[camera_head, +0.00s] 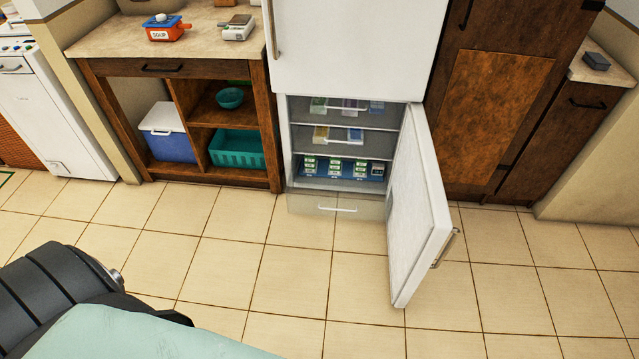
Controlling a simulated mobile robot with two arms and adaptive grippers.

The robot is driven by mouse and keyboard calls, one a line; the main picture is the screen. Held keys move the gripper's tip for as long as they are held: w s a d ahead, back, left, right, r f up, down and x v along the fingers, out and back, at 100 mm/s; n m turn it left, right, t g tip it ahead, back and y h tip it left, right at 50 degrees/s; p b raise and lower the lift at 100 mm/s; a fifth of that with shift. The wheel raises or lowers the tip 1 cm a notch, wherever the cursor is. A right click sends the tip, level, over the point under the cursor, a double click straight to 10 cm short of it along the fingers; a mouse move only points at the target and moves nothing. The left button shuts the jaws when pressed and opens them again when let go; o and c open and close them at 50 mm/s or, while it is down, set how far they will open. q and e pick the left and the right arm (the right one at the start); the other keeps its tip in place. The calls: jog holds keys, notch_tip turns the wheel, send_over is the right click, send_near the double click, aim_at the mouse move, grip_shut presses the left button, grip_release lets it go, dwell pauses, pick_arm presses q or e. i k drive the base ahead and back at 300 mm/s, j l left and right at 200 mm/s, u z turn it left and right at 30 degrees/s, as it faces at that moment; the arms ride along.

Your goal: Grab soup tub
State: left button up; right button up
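An orange-red tub labelled SOUP with a blue lid (166,30) stands on the wooden counter (105,38) at the upper left. It is upright near the counter's front edge. Neither gripper is in view. A dark ribbed part of my own body and a pale green surface fill the lower left corner, far from the tub.
The lower door of the white fridge (412,200) stands open to the right, over the floor; small packages fill its shelves. A grey-white device (238,28) sits right of the tub. Below the counter are a blue cooler (168,138) and a teal basket (237,150). Tiled floor ahead is clear.

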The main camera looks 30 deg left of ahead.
aim_at(172, 29)
jog(key=i+j+u, duration=0.2)
jog(key=i+u, duration=0.55)
jog(key=k+j, duration=0.05)
